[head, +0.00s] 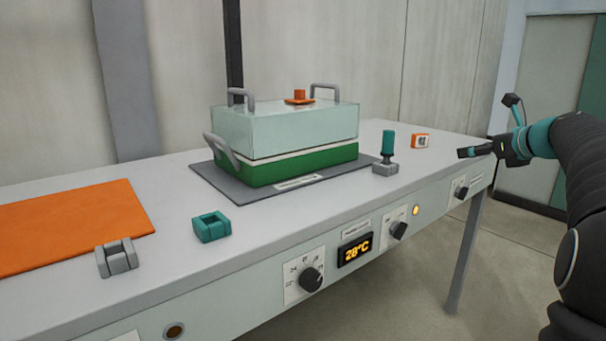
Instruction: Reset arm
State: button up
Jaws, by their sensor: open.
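My gripper (474,152) is at the right in the head view, at the end of my dark arm, which reaches in from the right edge. It is open and I see nothing held in it. It appears beside or over the right end of the grey bench (270,213); its exact height above the bench I cannot tell. A small orange and white block (421,141) sits on the bench to the left of my gripper, apart from it in the picture.
A clear-lidded green box (300,168) stands on a dark mat (222,176). A teal-handled piece (388,146), a teal block (211,227), a grey block (117,258) and an orange mat (70,222) are on the bench. Knobs and a 28°C display (355,250) line its front.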

jog(key=s+a+f+n+g+h, duration=0.1)
jog(key=s+a+f+n+g, duration=0.2)
jog(key=f+n, duration=0.4)
jog(key=s+a+f+n+g, duration=0.1)
jog(key=s+f+n+g, duration=0.1)
jog(key=s+f+n, duration=0.45)
jog(key=s+a+f+n+g+h+p, duration=0.1)
jog(key=s+a+f+n+p, duration=0.1)
jog(key=s+a+n, duration=0.7)
jog(key=s+a+f+n+g+h+p, duration=0.1)
jog(key=s+a+n, duration=0.8)
jog(key=s, duration=1.1)
jog(key=a+f+p, duration=0.1)
jog(key=a+f, duration=0.1)
jog(key=a, duration=0.1)
jog(key=shift+s+a+f, duration=0.25)
jog(key=shift+s+f, duration=0.05)
